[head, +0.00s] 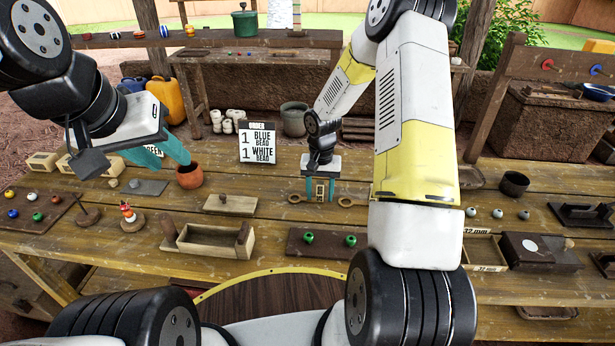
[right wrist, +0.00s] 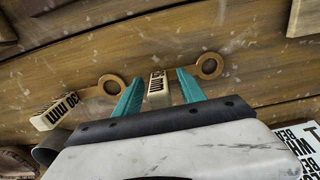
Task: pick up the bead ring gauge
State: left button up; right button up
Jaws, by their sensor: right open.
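Two bead ring gauges lie on the wooden bench. The left one in the head view (head: 295,198) has its ring clear of my right gripper, and it also shows in the right wrist view (right wrist: 209,66). Its pale block (right wrist: 157,88) stands between the open teal fingers of my right gripper (head: 320,191), with small gaps visible. The other gauge (head: 345,202) lies to the right, its ring (right wrist: 110,86) joined to a block marked 30 mm (right wrist: 55,111); my arm hides that block in the head view. My left gripper (head: 168,160) is open and empty near a clay pot.
The orange clay pot (head: 190,177) stands by my left fingers. An order sign (head: 258,144) stands behind. A board with green beads (head: 325,244) and a wooden box (head: 213,243) lie in front. A dark cup (head: 514,183) and several beads are to the right.

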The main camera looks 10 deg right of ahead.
grip_shut()
dwell(0.3)
notch_tip(320, 180, up, 10)
jog(key=shift+r, duration=0.1)
dwell(0.3)
